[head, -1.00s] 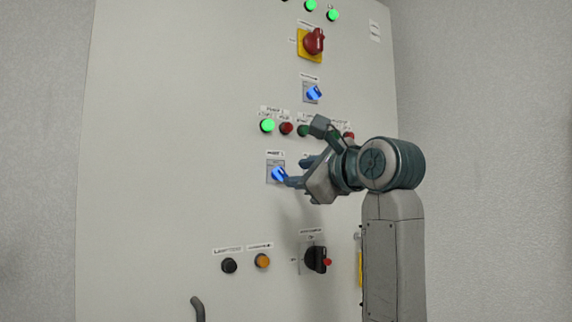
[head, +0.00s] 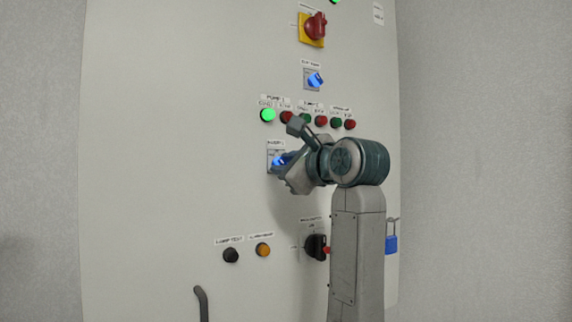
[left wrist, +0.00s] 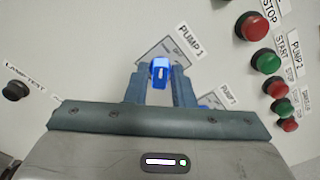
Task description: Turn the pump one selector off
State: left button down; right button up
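The pump one selector is a blue knob (head: 278,160) on a grey square plate, under a label, in the middle of the panel. In the left wrist view the knob (left wrist: 161,72) shows a white mark, and its plate carries a PUMP 1 label (left wrist: 190,40). My left gripper (head: 286,163) is at the knob, partly covering it in the head view. In the left wrist view its two fingers (left wrist: 159,82) are apart, one on each side of the knob. I cannot tell whether they touch it. My right gripper is not in view.
A lit green button (head: 268,115) and a row of red and green buttons lie above. Another blue selector (head: 315,79) and a red rotary switch (head: 316,26) are higher. A black button (head: 231,256), an amber one (head: 263,249) and a black switch (head: 315,246) are below.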

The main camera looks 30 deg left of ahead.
pick_arm(q)
jog(key=shift+m, duration=0.3)
jog(key=m+b, duration=0.3)
jog(key=m, duration=0.5)
jog(key=shift+b, duration=0.3)
dwell(0.4)
jog(key=c, duration=1.4)
grip_release()
jog(key=shift+c, duration=0.2)
